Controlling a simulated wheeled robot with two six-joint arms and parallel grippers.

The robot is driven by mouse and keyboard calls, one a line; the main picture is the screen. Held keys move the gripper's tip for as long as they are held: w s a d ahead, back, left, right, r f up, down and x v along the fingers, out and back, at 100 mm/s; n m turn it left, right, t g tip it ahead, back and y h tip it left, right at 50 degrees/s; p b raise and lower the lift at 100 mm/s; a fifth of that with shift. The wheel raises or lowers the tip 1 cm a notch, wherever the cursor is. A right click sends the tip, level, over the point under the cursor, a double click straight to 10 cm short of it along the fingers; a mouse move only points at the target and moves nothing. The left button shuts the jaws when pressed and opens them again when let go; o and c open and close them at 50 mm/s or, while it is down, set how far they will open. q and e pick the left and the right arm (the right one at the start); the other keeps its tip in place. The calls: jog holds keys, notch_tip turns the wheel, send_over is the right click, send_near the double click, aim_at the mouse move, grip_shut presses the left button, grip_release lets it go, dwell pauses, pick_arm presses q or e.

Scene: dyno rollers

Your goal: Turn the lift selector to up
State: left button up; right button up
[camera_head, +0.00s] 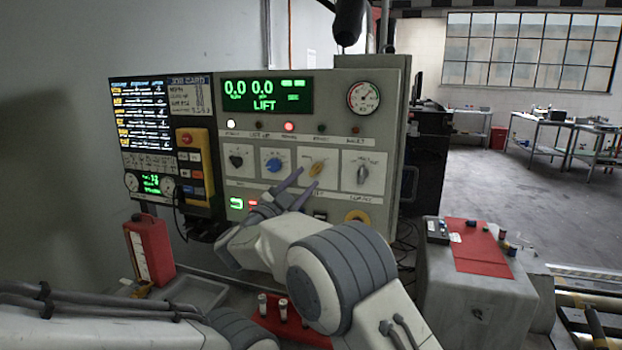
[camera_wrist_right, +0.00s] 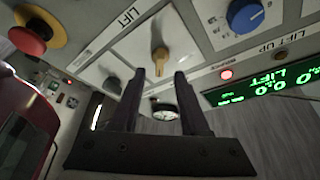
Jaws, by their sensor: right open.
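The lift selector is an orange-yellow knob (camera_head: 317,168) on a white plate of the grey control panel. In the right wrist view the knob (camera_wrist_right: 160,59) stands out from its plate, with the word LIFT beside it. My right gripper (camera_head: 307,176) is open, its two dark fingers reaching toward the knob from below. In the right wrist view the fingertips (camera_wrist_right: 160,74) are on either side of the knob's line, with the knob just beyond them; I cannot tell whether they touch it. My left arm shows at the bottom left, but its gripper is not in view.
A blue knob (camera_head: 273,164) and a grey knob (camera_head: 362,174) flank the selector closely. The green display (camera_head: 266,96) reads LIFT and zeros. A red emergency button (camera_head: 187,139) is left. A red bottle (camera_head: 150,250) stands below, and a grey cabinet (camera_head: 475,300) is right.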

jog(key=b+v, duration=0.1)
jog(key=v, duration=0.5)
jog(key=shift+s+a, duration=0.1)
